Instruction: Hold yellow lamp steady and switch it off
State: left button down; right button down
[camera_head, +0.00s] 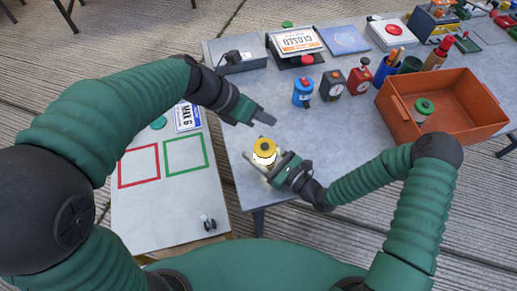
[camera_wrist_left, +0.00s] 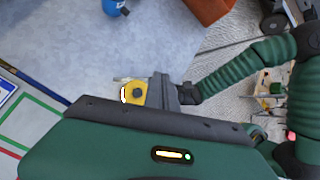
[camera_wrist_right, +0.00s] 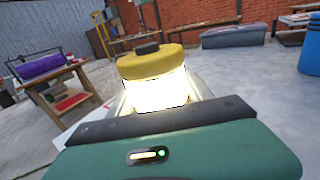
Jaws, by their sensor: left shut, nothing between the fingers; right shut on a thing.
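The yellow lamp (camera_head: 264,146) stands on the grey table near its front left edge. In the right wrist view the lamp (camera_wrist_right: 152,65) has a yellow cap with a dark knob on top, and its body below glows bright white. My right gripper (camera_head: 267,160) is shut on the lamp from the front right, its fingers on either side of the body. My left gripper (camera_head: 264,117) is shut and empty, a little behind and above the lamp, apart from it. In the left wrist view the lamp (camera_wrist_left: 132,92) shows beyond my left gripper.
A blue canister (camera_head: 302,93), black and red timers and an orange-red crate (camera_head: 460,118) stand to the right and behind. A lower board (camera_head: 160,205) with red and green squares lies at left. The table around the lamp is clear.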

aim_at(262, 147)
pick_arm(q)
jog(key=f+n, duration=0.2)
jog(key=f, duration=0.1)
jog(key=f+n+t, duration=0.1)
jog(key=f+n, duration=0.1)
jog(key=f, duration=0.1)
jog(key=f+n+t, duration=0.1)
jog(key=f+n, duration=0.1)
jog(key=f, duration=0.1)
jog(key=shift+s+a, duration=0.35)
jog(key=shift+a, duration=0.05)
jog(key=shift+f, duration=0.1)
dwell(1.5)
jog(key=shift+f, duration=0.25)
dwell(0.3)
jog(key=shift+r, duration=0.45)
